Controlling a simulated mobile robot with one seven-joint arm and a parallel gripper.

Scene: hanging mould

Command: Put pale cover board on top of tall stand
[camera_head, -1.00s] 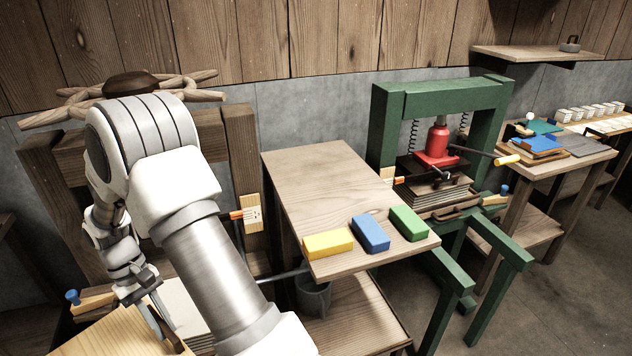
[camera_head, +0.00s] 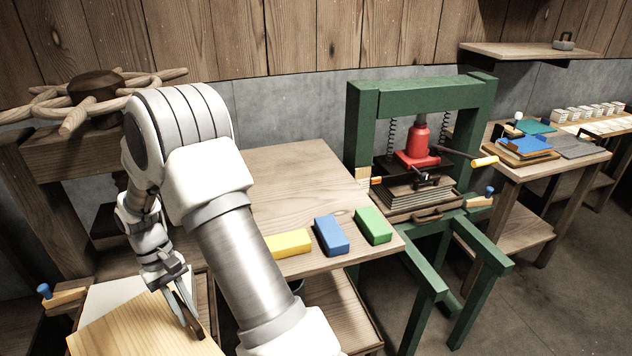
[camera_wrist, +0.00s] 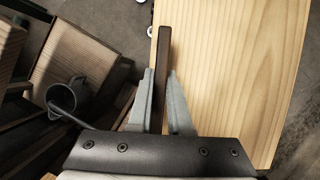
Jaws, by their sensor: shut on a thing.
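The pale cover board (camera_head: 125,332) is a flat light-wood panel at the bottom left of the head view. In the wrist view the board (camera_wrist: 240,75) fills the right half. My gripper (camera_head: 183,308) is shut on the dark bar handle on the board's face. In the wrist view, the fingers of my gripper (camera_wrist: 159,88) pinch this dark handle (camera_wrist: 164,48) from both sides. The board's lower part is cut off by the picture edge. I cannot tell for sure which piece of furniture is the tall stand.
A wooden press with a spoked wheel (camera_head: 95,88) stands behind my arm. A wooden table (camera_head: 300,175) bears yellow (camera_head: 288,244), blue (camera_head: 331,235) and green (camera_head: 374,225) blocks. A green press (camera_head: 357,130) stands right of it. A grey mug (camera_wrist: 70,97) shows in the wrist view. Open floor lies at right.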

